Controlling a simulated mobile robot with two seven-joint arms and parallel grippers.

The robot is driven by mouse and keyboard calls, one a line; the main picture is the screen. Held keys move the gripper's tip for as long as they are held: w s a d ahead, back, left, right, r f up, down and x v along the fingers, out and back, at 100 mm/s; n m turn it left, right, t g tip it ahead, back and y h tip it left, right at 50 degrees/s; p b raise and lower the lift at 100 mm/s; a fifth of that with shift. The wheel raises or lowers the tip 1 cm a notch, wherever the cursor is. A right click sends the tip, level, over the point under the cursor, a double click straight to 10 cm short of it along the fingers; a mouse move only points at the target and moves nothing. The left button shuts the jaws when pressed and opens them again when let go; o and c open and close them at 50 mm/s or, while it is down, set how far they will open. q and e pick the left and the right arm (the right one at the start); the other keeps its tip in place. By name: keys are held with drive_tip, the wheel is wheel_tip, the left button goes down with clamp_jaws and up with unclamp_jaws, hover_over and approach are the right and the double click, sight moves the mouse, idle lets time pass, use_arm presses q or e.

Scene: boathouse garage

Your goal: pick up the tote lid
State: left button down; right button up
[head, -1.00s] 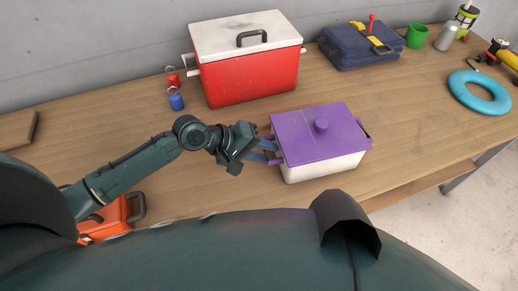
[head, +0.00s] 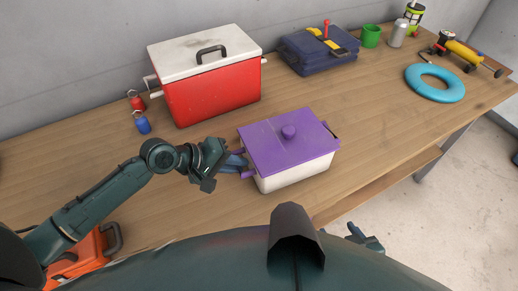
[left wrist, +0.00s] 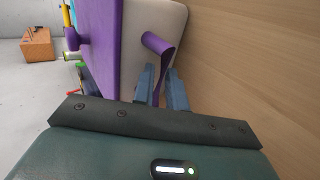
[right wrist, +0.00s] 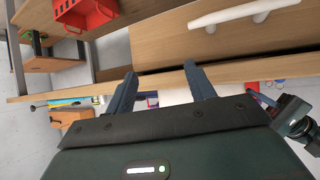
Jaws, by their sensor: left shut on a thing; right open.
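The purple tote lid (head: 280,145) with a round knob sits on the white tote (head: 295,175) on the workbench. It also shows as a purple slab in the left wrist view (left wrist: 98,50). My left gripper (head: 242,163) is at the tote's left end, shut on its purple side handle (left wrist: 158,44); the exact contact is partly hidden. My right gripper (head: 372,241) is low beyond the bench's front edge, away from the tote. In the right wrist view its fingers (right wrist: 160,85) are open with nothing between them.
A red cooler (head: 210,90) stands behind the tote, with a blue toolbox (head: 318,55) to its right. A turquoise ring (head: 435,83) lies at the right. An orange case (head: 80,255) is at lower left. The bench (head: 370,120) right of the tote is clear.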

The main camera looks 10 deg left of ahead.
drive_tip(key=w+d+r+n+t+h, duration=0.15)
drive_tip(key=w+d+r+h, duration=0.25)
drive_tip(key=w+d, duration=0.55)
drive_tip(key=w+d+r+n+h, duration=0.2)
drive_tip(key=w+d+r+h, duration=0.2)
drive_tip(key=w+d, duration=0.6)
drive_tip(key=w+a+r+m+y, duration=0.3)
drive_tip(key=w+a+r, duration=0.2)
drive_tip(key=a, duration=0.4)
drive_tip(key=g+y, duration=0.3)
drive_tip(key=g, duration=0.6)
approach(289, 130)
drive_tip(key=f, duration=0.3)
drive_tip(key=shift+w+d+g, duration=0.25)
drive_tip(key=shift+w+d, duration=0.15)
drive_tip(key=shift+w+a+x, duration=0.1)
drive_tip(key=shift+a+x, duration=0.05)
drive_tip(key=shift+x, duration=0.85)
drive_tip(key=shift+w+a+x, duration=0.1)
drive_tip(key=shift+a+x, duration=0.1)
drive_tip(key=shift+x, duration=0.8)
drive_tip(key=shift+a+x, duration=0.15)
drive_tip(key=shift+x, duration=0.8)
